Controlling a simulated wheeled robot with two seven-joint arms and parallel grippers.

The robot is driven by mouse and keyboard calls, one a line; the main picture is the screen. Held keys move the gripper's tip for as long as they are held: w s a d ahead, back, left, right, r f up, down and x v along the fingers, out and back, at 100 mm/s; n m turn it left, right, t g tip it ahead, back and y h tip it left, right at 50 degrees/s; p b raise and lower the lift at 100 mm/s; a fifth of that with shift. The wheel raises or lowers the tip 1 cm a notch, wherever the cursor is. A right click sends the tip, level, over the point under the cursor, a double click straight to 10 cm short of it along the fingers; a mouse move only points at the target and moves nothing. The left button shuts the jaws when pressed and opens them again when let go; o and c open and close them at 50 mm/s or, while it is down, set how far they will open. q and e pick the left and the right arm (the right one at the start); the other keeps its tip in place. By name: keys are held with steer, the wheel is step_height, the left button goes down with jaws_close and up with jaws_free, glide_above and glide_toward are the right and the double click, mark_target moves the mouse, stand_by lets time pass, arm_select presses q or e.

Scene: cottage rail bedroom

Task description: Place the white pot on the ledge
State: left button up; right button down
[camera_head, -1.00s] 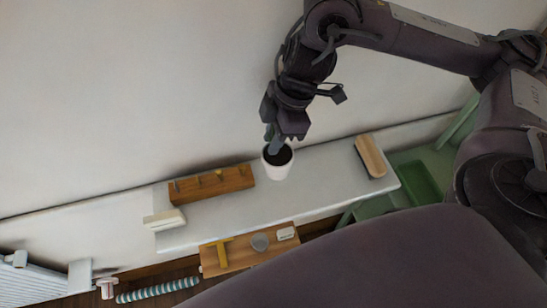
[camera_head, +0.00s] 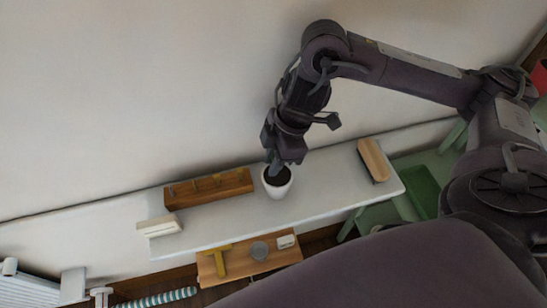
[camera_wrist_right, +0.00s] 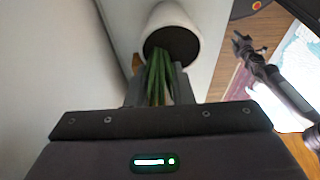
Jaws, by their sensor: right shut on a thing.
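The white pot (camera_head: 278,187) holds dark soil and appears upright over the white ledge (camera_head: 320,190), right of the wooden rack. I cannot tell whether its base touches the ledge. My right gripper (camera_head: 277,166) is directly above it. In the right wrist view the pot (camera_wrist_right: 188,14) lies beyond the fingers, and its green leaves (camera_wrist_right: 158,78) run between the fingers of my right gripper (camera_wrist_right: 160,85). The gripper is shut on the pot's plant. A dark jointed part at the right wrist view's right side looks like my left gripper (camera_wrist_right: 243,46); its jaws are unclear.
On the ledge are a wooden peg rack (camera_head: 208,190), a white block (camera_head: 159,227) at the left end and a wooden-topped brush-like object (camera_head: 373,160) at the right. A lower wooden shelf (camera_head: 228,261) holds small items. Ledge space right of the pot is clear.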

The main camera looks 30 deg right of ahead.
steer(key=c, duration=1.3)
jaws_free()
steer(key=p+v, duration=0.5)
steer(key=v, duration=0.7)
steer(key=shift+r, duration=0.1)
